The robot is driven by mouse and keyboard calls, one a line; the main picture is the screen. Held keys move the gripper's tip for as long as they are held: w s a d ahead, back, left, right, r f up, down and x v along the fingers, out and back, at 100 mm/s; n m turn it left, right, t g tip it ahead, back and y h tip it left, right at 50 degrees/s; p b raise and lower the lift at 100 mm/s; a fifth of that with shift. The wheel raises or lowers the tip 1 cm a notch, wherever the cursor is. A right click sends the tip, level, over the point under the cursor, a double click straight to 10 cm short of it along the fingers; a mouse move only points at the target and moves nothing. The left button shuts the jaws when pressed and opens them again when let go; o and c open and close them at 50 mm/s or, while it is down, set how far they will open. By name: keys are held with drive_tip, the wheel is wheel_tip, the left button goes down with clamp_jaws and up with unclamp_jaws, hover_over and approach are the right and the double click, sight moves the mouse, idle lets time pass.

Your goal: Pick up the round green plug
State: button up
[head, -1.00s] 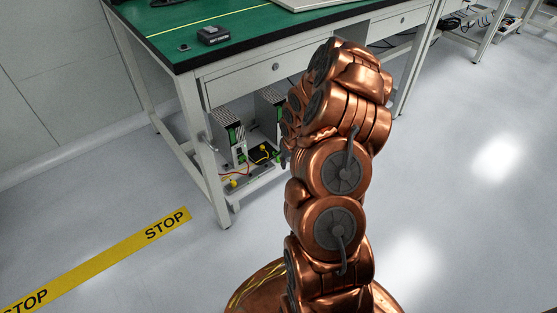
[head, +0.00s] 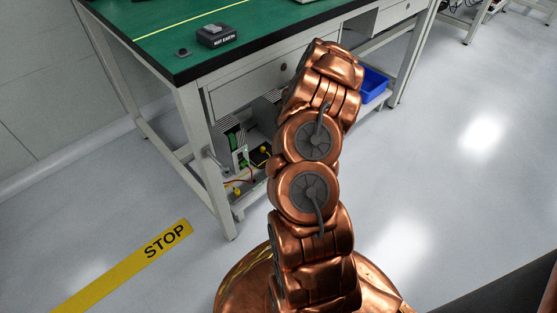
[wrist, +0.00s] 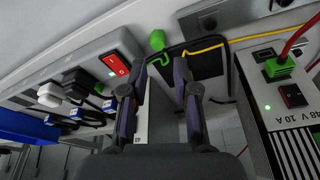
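A green plug with a rounded head (wrist: 157,41) shows in the wrist view, just beyond and between my fingertips. My gripper (wrist: 159,70) is open, with its two dark fingers apart and a gap between them. The fingers do not appear to touch the plug. A second, blockier green connector (wrist: 278,68) with a red cable sits on the power supply (wrist: 283,108) at the right. In the head view my gripper is hidden behind my arm, and I cannot pick out the rounded plug there.
A power strip (wrist: 75,80) with a red switch (wrist: 115,65) and several plugs lies left in the wrist view. A black box (wrist: 195,62) with a yellow cable is behind the fingers. The green-topped table (head: 150,52) stands over the lower shelf. A blue bin (head: 372,84) sits beyond my arm.

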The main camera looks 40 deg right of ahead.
drive_tip(key=shift+s+b+x, duration=0.1)
drive_tip(key=shift+b+x, duration=0.2)
drive_tip(key=shift+x, duration=0.45)
drive_tip(key=shift+s+b+x, duration=0.15)
drive_tip(key=shift+b+x, duration=0.15)
drive_tip(key=shift+x, duration=0.4)
drive_tip(key=b+x, duration=0.3)
drive_tip(key=x, duration=0.1)
drive_tip(key=shift+d, duration=0.1)
drive_tip(key=c, duration=0.5)
drive_tip(key=shift+r, duration=0.15)
